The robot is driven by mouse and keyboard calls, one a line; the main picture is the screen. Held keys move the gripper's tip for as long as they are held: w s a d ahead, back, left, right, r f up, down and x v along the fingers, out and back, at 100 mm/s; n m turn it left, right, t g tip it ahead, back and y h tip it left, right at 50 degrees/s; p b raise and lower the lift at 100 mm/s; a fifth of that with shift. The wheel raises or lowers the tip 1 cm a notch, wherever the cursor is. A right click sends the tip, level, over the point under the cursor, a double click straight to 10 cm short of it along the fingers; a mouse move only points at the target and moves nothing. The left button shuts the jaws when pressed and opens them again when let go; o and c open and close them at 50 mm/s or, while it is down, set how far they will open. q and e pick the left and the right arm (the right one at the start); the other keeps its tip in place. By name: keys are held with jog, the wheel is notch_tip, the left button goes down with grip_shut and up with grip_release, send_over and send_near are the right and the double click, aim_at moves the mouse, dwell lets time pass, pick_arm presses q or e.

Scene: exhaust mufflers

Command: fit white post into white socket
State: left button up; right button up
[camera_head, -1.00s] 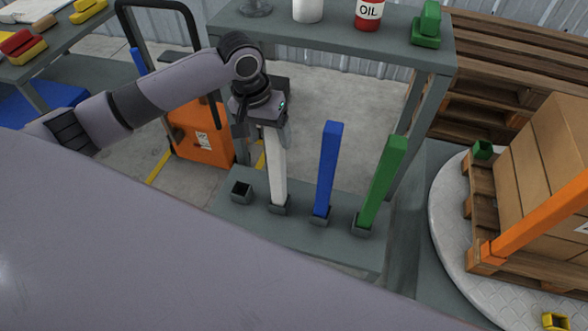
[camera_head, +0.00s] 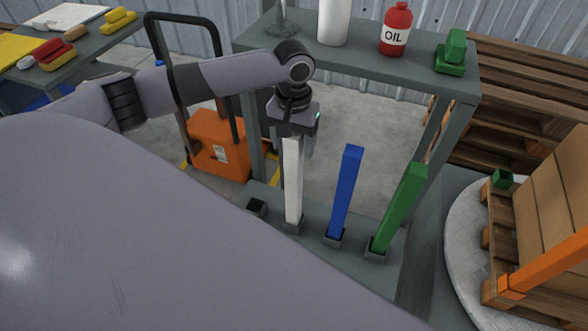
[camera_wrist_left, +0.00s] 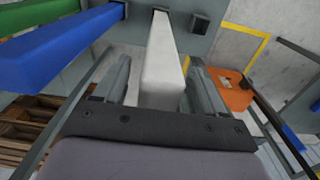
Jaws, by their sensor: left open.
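The white post (camera_head: 292,185) stands upright in a grey holder on the low shelf of a grey rack. My left gripper (camera_head: 293,145) is above and around its top, pointing down. In the left wrist view the gripper (camera_wrist_left: 162,90) is open, with one finger on each side of the white post (camera_wrist_left: 165,55) and gaps beside it. A blue post (camera_head: 345,195) and a green post (camera_head: 398,210) lean in holders to the right. I cannot make out a white socket in these frames. My right gripper is not in view.
An empty grey holder (camera_head: 257,207) is left of the white post. The upper shelf (camera_head: 350,66) carries a red oil bottle (camera_head: 396,28). An orange cart (camera_head: 218,145) stands left.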

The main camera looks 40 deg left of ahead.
pick_arm(q)
jog(key=shift+f, duration=0.3)
jog(key=c, duration=1.3)
grip_shut()
jog(key=shift+r, duration=0.2)
